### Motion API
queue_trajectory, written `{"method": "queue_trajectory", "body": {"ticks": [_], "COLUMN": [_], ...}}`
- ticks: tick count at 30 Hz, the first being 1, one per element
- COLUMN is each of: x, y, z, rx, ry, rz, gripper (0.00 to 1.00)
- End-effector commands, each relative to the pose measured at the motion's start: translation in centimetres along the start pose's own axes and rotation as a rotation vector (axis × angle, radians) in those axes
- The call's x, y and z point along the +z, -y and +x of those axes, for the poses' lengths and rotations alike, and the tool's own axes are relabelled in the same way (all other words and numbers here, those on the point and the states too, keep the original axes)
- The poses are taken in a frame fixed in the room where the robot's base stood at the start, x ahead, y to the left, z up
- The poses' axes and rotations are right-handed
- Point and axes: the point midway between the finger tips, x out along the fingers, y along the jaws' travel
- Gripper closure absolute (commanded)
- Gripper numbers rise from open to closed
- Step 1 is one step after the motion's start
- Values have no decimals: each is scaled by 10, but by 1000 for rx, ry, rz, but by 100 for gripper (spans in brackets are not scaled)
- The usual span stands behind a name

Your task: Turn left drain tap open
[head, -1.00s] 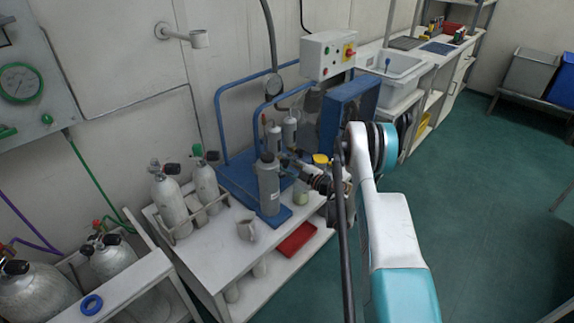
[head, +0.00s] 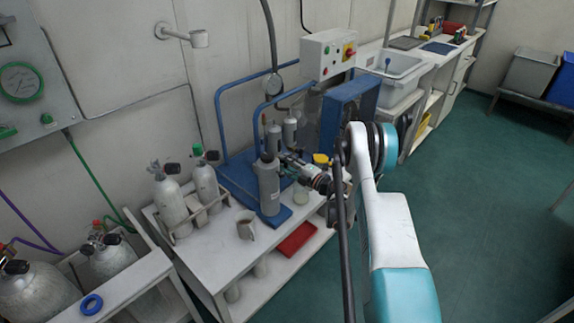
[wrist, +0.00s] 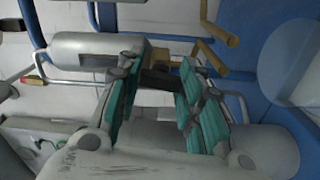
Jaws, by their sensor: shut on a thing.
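My gripper (head: 287,160) reaches in from the right, behind the tall grey cylinder (head: 268,185) at the compressor's near end. In the wrist view its green-padded fingers (wrist: 158,88) are drawn in around a small dark piece between the tips. I take this to be the left drain tap, but the fingers hide most of it and its handle angle cannot be read. A grey canister with a dark window (wrist: 95,50) lies just beyond the left finger. Brass-coloured rods (wrist: 218,32) show beyond the right finger.
Two smaller grey filter cylinders (head: 290,130) and the blue frame (head: 226,125) crowd the back. Air bottles (head: 170,200) stand left. The green floor at right (head: 470,200) is clear.

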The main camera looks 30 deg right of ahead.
Motion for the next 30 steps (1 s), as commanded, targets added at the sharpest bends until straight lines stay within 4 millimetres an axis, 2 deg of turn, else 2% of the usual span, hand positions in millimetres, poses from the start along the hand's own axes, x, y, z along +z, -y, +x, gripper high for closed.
{"method": "queue_trajectory", "body": {"ticks": [8, 9, 11, 12, 23, 26, 30], "x": [-1, -1, -1, -1, -1, -2, -5], "y": [1, 1, 1, 1, -2, -10, -31], "z": [0, 0, 0, 0, 0, 0, 0], "rx": [-2, -2, -1, -1, -1, 0, 0], "ry": [-1, -1, -1, -1, -1, 0, -1], "rz": [-1, -1, -1, 0, 0, 1, 1], "gripper": [90, 62, 48, 45, 45, 45, 45]}}
